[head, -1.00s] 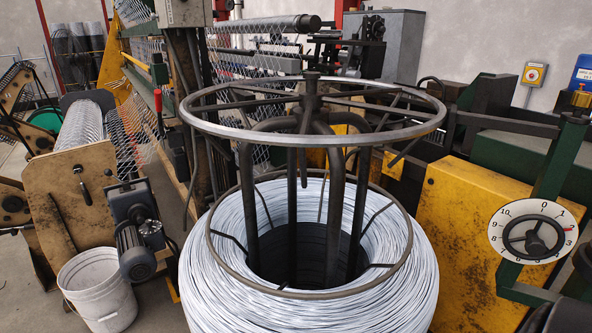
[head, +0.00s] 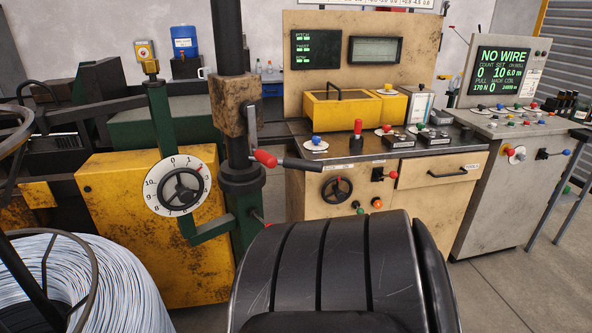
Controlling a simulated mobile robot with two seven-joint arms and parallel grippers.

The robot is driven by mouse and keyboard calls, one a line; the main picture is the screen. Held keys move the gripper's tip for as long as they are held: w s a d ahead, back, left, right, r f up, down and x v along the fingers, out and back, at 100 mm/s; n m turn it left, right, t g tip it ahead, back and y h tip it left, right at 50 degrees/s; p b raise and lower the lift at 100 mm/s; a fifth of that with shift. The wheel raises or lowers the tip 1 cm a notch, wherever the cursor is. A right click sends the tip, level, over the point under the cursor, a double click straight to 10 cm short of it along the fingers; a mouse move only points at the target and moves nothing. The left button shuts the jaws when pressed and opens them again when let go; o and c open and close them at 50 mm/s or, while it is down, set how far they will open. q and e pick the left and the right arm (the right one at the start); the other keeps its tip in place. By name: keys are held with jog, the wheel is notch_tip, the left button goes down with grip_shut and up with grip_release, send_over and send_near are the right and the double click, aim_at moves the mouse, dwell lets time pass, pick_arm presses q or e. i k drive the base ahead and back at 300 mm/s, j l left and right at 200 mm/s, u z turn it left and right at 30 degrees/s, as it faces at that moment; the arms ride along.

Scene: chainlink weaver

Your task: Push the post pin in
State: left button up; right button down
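A dark upright post (head: 228,40) stands left of the middle in the head view. It carries a worn brown block (head: 231,106) and a dark collar (head: 241,182). A red-tipped handle (head: 264,158) sticks out beside the post between block and collar. A dark bar (head: 315,164) reaches right from near it. A smaller red-ended piece (head: 259,216) shows low on the green bracket (head: 243,230). I cannot tell which of these is the post pin, or how deep it sits. Neither of my grippers is in view.
A black padded, ribbed shape, like a chair back (head: 335,270), fills the front middle. A numbered dial (head: 181,187) fronts a yellow cabinet (head: 110,240). A wire coil (head: 110,285) stands at left. A control bench (head: 440,200) and a grey console reading "NO WIRE" (head: 501,71) stand at right.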

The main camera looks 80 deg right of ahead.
aim_at(269, 227)
jog(key=l+z, duration=0.1)
jog(key=z, duration=2.15)
